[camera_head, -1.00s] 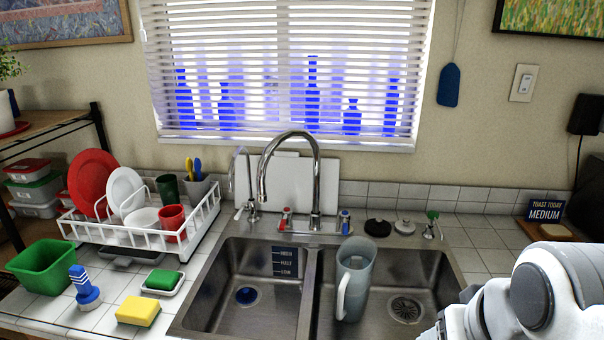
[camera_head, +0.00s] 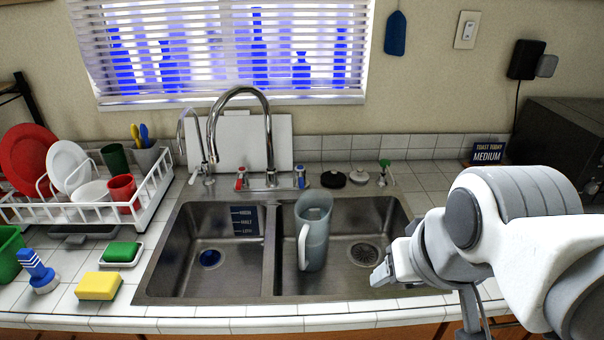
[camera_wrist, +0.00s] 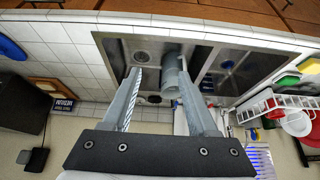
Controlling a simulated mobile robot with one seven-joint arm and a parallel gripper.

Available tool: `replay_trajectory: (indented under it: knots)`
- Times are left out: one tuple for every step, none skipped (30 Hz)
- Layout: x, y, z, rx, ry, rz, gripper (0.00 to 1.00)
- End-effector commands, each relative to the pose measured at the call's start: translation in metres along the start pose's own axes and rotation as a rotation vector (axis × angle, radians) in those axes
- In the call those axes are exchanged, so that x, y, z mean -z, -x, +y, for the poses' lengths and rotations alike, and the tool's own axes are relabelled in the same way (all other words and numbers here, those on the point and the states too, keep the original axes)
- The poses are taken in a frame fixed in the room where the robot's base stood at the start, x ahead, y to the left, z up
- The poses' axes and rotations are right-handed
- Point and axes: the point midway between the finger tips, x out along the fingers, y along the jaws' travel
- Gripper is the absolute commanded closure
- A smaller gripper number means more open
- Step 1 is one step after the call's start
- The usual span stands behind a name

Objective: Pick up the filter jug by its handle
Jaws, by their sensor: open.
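The grey-blue translucent filter jug (camera_head: 316,238) stands upright in the right basin of the sink. Its handle (camera_head: 303,247) is on the left front side, facing away from my gripper. My gripper (camera_head: 379,273) is to the right of the jug, over the right part of that basin, apart from it. In the wrist view my gripper (camera_wrist: 158,70) has its two long fingers spread, with nothing held. The jug (camera_wrist: 171,80) shows farther off between them, near the right finger. Its handle is not clear in that view.
The steel sink (camera_head: 265,290) has a divider left of the jug. A tall curved faucet (camera_head: 268,135) stands behind it. Dark and grey lids (camera_head: 333,179) lie behind the right basin. A white dish rack (camera_head: 150,205) and yellow sponge (camera_head: 99,286) are on the left.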

Motion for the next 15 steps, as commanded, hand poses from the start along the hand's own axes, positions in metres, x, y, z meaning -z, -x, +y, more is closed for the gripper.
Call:
replay_trajectory:
  knots:
    - [0.0,0.0,0.0,0.0,0.0,0.0,0.41]
    - [0.0,0.0,0.0,0.0,0.0,0.0,0.41]
    - [0.0,0.0,0.0,0.0,0.0,0.0,0.41]
    - [0.0,0.0,0.0,0.0,0.0,0.0,0.41]
    - [0.0,0.0,0.0,0.0,0.0,0.0,0.41]
    - [0.0,0.0,0.0,0.0,0.0,0.0,0.41]
    - [0.0,0.0,0.0,0.0,0.0,0.0,0.41]
    - [0.0,0.0,0.0,0.0,0.0,0.0,0.44]
    - [0.001,0.0,0.0,0.0,-0.001,-0.001,0.44]
    - [0.002,0.0,0.0,0.001,-0.002,-0.003,0.44]
    - [0.003,-0.001,-0.001,0.002,-0.004,-0.005,0.44]
    - [0.006,-0.001,-0.001,0.004,-0.008,-0.012,0.44]
    - [0.01,-0.002,-0.002,0.007,-0.012,-0.02,0.44]
    - [0.014,-0.003,-0.003,0.01,-0.016,-0.027,0.44]
    - [0.02,-0.005,-0.004,0.015,-0.023,-0.042,0.44]
